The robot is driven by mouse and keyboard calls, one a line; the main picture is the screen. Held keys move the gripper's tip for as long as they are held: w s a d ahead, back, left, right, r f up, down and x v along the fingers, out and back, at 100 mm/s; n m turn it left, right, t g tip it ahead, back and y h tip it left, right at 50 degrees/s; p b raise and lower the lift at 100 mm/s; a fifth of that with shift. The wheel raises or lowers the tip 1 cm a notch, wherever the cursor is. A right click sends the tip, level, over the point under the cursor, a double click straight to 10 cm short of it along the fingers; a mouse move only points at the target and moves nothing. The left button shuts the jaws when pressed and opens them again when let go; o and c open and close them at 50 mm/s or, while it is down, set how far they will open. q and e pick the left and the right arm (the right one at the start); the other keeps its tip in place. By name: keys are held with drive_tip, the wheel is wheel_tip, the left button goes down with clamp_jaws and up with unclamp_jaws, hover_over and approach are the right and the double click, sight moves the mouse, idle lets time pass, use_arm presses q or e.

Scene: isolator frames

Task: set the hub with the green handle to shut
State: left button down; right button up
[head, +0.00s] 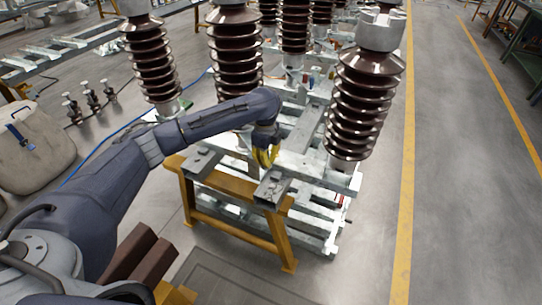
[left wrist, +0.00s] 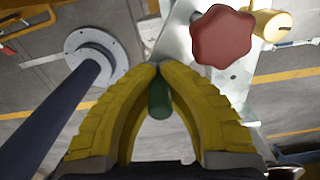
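The green handle (left wrist: 160,98) shows in the left wrist view as a short, rounded green bar between the yellow fingers of my left gripper (left wrist: 158,70). The fingertips are drawn together on it, and its free end points back toward the palm. The hub behind it is hidden by the fingers. In the head view my left gripper (head: 266,157) points down at the steel frame (head: 300,138), and the green handle cannot be made out there. My right gripper is in neither view.
A red lobed knob (left wrist: 222,37) and a yellow cylinder (left wrist: 272,25) sit close right of the fingers. A grey post with a round flange (left wrist: 88,62) stands left. Brown ribbed insulators (head: 362,105) rise around the frame. An orange stand (head: 235,228) is in front.

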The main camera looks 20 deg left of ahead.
use_arm(q)
drive_tip(key=shift+s+a+m, duration=0.5)
drive_tip(key=shift+s+a, duration=0.05)
drive_tip(key=shift+a, duration=0.2)
drive_tip(key=c, duration=1.8)
unclamp_jaws()
drive_tip(key=shift+s+a, duration=0.15)
drive_tip(key=o, duration=0.5)
drive_tip(key=shift+r, duration=0.5)
wheel_tip(320, 180, up, 11)
drive_tip(key=shift+f, duration=0.1)
drive_tip(key=shift+d+f, duration=0.2)
drive_tip(key=shift+f, duration=5.7)
